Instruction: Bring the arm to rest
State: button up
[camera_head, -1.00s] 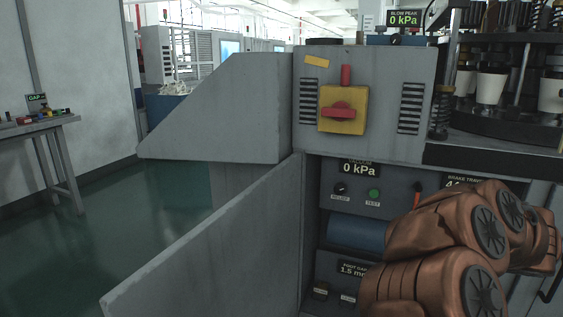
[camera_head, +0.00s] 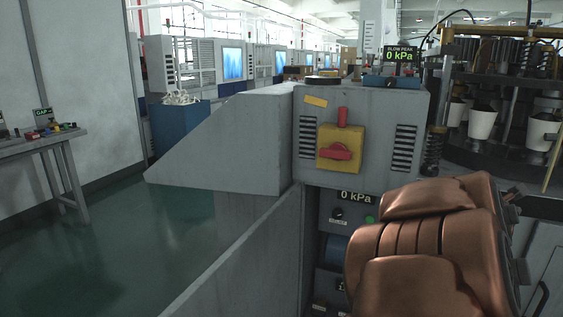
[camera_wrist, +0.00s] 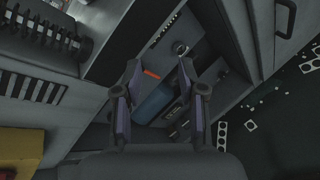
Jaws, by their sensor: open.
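My arm, with copper-coloured covers, fills the lower right of the head view, in front of the grey machine (camera_head: 275,125). My gripper is out of sight there. In the wrist view my gripper (camera_wrist: 158,70) shows two dark fingers spread apart, open, with nothing between them. Behind the fingers are the machine's open lower bay and a blue cylinder (camera_wrist: 152,103). I cannot tell how far the fingertips are from the bay.
A yellow plate with a red switch (camera_head: 340,150) is on the machine front. White cups (camera_head: 482,122) stand in the tooling at right. A grey table (camera_head: 45,143) is at left, with clear green floor (camera_head: 110,225) between. Scraps lie on dark floor (camera_wrist: 270,135) in the wrist view.

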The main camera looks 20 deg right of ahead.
jog(key=s+a+r+m+g+p, duration=0.2)
jog(key=s+a+r+m+p, duration=0.1)
jog(key=a+r+m+p, duration=0.3)
jog(key=s+a+m+g+y+p, duration=0.2)
jog(key=s+a, duration=0.5)
jog(key=a, duration=0.4)
jog(key=s+a+m+g+y+p, duration=0.3)
jog(key=s+a+m+y+p, duration=0.2)
jog(key=a, duration=0.6)
jog(key=s+a+m+g+y+p, duration=0.3)
jog(key=s+a+p, duration=0.5)
jog(key=a, duration=0.4)
jog(key=shift+s+f+m+y, duration=0.4)
jog(key=shift+s+m, duration=0.35)
jog(key=shift+m, duration=0.05)
